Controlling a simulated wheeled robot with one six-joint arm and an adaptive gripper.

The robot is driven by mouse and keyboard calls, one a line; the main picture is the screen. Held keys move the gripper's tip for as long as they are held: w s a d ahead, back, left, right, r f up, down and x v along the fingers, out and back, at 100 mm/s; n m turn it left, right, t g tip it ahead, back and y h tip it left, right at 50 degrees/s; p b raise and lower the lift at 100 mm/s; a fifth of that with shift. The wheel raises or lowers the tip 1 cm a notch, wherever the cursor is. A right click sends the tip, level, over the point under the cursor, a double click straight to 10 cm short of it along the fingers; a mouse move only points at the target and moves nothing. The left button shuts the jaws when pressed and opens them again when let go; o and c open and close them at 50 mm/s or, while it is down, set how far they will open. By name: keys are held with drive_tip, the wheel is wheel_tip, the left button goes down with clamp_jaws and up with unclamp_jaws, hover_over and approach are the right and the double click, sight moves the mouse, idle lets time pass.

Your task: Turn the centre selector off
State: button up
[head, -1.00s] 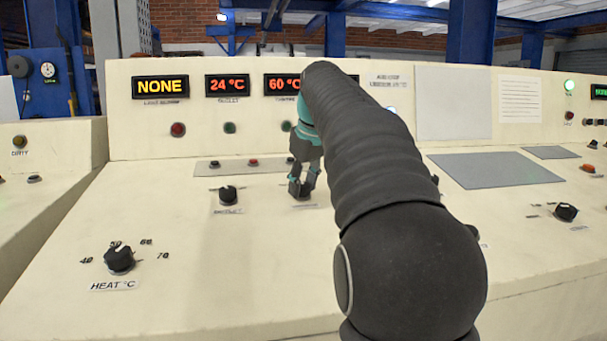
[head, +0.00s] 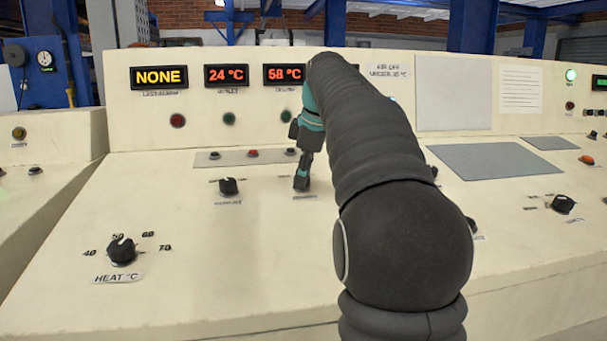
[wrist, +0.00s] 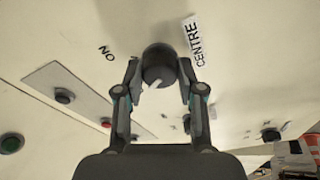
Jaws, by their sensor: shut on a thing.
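The centre selector is a round black knob (wrist: 159,62) with a white pointer line, on the cream panel. In the wrist view its pointer aims toward the lower left, not at the ON mark (wrist: 106,50) at the upper left. Its CENTRE label (wrist: 193,42) lies to the right of the knob. My gripper (head: 301,186) is down at the panel, shut on the knob with one finger on each side. In the head view the fingers hide the knob. An OFF mark cannot be made out.
Another selector (head: 228,187) stands left of my gripper, and the HEAT knob (head: 122,250) is at the front left. A strip of small buttons (head: 252,157) lies behind. The middle display (head: 284,74) reads 58 °C.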

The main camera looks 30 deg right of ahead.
idle(0.4)
drive_tip(key=o, duration=1.1)
drive_tip(key=shift+o, duration=0.2)
drive_tip(key=shift+r, duration=0.1)
drive_tip(key=v, duration=1.1)
drive_tip(key=shift+r, duration=0.4)
drive_tip(key=shift+s, duration=0.15)
